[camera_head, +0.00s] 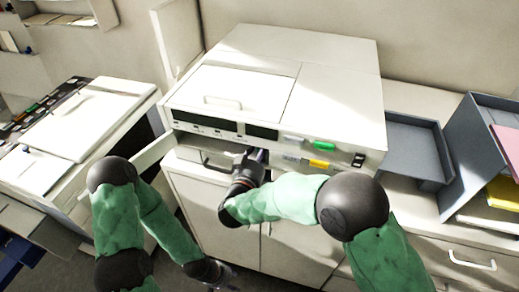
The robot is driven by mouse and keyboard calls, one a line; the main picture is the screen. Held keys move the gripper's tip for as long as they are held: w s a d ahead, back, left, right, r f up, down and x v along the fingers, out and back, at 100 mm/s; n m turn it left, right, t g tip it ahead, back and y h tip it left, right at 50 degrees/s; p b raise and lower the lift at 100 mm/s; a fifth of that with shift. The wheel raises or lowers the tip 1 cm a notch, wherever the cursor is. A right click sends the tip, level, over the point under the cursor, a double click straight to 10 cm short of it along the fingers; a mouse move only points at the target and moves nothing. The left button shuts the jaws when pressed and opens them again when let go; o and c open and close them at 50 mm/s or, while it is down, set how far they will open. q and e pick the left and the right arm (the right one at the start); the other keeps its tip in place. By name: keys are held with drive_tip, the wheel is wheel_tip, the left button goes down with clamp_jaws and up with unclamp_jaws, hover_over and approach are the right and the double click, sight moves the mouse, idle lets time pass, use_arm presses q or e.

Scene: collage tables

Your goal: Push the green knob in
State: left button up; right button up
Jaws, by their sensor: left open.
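The green knob (323,146) is on the right part of the front of a white machine (330,75), just above a yellow knob (320,164). My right gripper (256,158) is close to the machine's front, left of and a little lower than the green knob, and apart from it in the picture. Its fingers are dark and partly hidden, so I cannot tell if they are open. My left gripper (224,278) is low at the bottom of the view, in front of the cabinet and well below the knob. It is open and appears empty.
A grey tray (412,122) and an open grey organizer (470,140) stand right of the machine. Another white unit (92,115) stands left. A cabinet (215,210) is below the machine. A white drawer handle (471,262) is at lower right.

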drive_tip(key=v, duration=1.2)
idle(0.3)
